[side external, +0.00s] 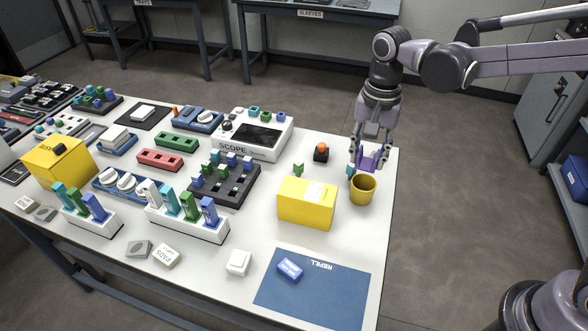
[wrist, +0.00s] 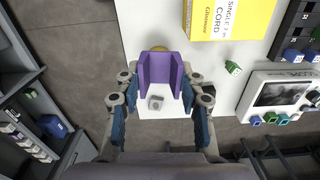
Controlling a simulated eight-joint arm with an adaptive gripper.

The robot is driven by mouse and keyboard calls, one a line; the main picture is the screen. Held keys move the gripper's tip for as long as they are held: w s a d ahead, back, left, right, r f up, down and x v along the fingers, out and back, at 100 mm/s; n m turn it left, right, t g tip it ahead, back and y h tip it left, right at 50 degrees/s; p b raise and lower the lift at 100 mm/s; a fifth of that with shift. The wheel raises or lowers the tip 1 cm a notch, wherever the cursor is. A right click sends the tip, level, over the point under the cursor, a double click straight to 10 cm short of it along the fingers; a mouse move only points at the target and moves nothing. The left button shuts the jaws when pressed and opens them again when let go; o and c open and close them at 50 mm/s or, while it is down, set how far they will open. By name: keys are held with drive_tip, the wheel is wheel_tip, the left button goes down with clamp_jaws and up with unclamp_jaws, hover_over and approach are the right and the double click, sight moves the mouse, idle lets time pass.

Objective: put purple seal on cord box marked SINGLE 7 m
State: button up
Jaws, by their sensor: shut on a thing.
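My gripper (side external: 369,162) points down above the right end of the table, just behind a yellow cup. It is shut on the purple seal (side external: 371,163), a folded, channel-shaped piece that also shows between the fingers in the wrist view (wrist: 160,72). The seal is held clear of the yellow cord box (side external: 307,203), which stands on the table to the left and nearer the side camera. In the wrist view the box (wrist: 228,18) is at the top right; its white label reads SINGLE, with the number hard to read. A small pale cube (wrist: 156,102) shows by the seal.
A green piece (side external: 298,170) and an orange-topped block (side external: 321,152) lie near the box. The SCOPE unit (side external: 257,134) and a dark rack (side external: 225,184) stand left. A blue REFILL mat (side external: 312,290) lies in front.

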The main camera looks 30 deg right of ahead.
drive_tip(key=w+r, duration=0.3)
drive_tip(key=w, duration=0.1)
hover_over(308, 190)
drive_tip(key=shift+n, duration=0.4)
wheel_tip(308, 190, down, 7)
drive_tip(key=shift+f, duration=2)
drive_tip(key=shift+f, duration=0.1)
drive_tip(key=o, duration=1.1)
drive_tip(key=shift+o, duration=0.2)
